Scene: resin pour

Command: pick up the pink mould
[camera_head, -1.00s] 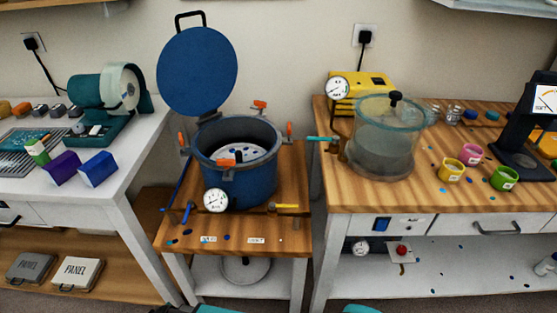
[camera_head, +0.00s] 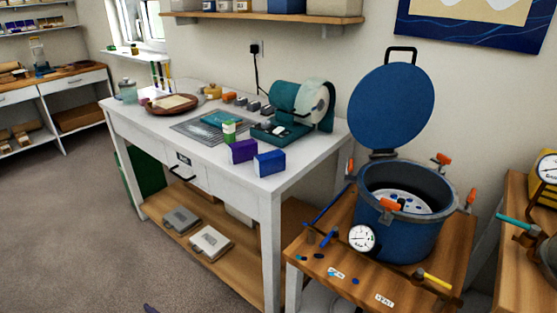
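I see no pink mould that I can make out in the current head view. On the white table, a purple block (camera_head: 243,151) and a blue block (camera_head: 269,163) sit near the right front corner, with a small green and white bottle (camera_head: 229,132) beside them.
A teal machine (camera_head: 295,112) and a grey mat (camera_head: 205,127) are on the white table (camera_head: 165,128). A blue pot (camera_head: 402,232) with its lid (camera_head: 391,105) raised stands on a wooden stand (camera_head: 318,275) at right. Open floor (camera_head: 80,240) lies at left.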

